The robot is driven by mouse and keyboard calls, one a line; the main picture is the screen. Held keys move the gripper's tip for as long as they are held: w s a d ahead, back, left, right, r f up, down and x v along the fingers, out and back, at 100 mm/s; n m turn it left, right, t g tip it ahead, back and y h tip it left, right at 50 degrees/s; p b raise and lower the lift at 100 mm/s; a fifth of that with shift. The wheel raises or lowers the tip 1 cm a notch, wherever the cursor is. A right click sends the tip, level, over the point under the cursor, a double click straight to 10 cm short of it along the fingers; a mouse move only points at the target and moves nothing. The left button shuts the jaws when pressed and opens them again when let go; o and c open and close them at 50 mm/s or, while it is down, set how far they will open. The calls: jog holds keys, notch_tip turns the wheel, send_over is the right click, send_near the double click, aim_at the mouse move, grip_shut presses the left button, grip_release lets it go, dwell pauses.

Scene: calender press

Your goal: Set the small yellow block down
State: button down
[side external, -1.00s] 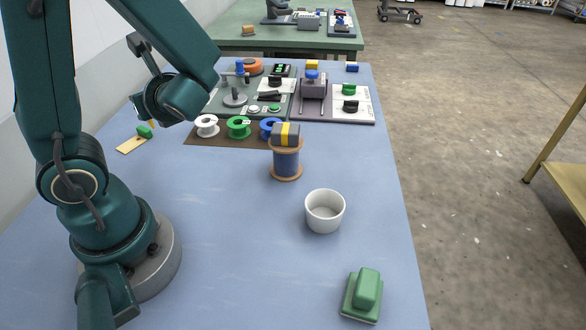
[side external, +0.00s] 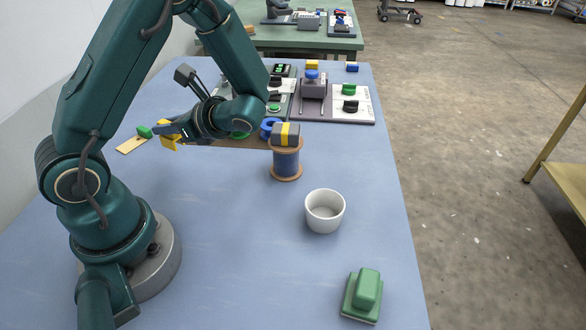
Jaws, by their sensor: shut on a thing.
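My gripper (side external: 166,133) points left and is shut on the small yellow block (side external: 169,143). It holds the block over the left part of the blue table; how far above the surface is hard to tell. A small green block (side external: 145,131) lies just left of the gripper, by a flat tan strip (side external: 131,145). The gripper's fingers partly cover the yellow block.
A wooden spool with blue winding (side external: 286,164) stands mid-table with a grey and yellow block (side external: 285,134) on top. A white cup (side external: 324,211) and a green pad (side external: 362,295) are nearer. Control panels (side external: 355,106) line the back. The front middle table is clear.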

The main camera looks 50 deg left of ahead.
jog(key=w+f, duration=0.1)
jog(key=w+d+f, duration=0.1)
jog(key=shift+w, duration=0.35)
jog(key=shift+f, duration=1.9)
jog(key=shift+f, duration=0.1)
jog(key=c, duration=0.8)
grip_release()
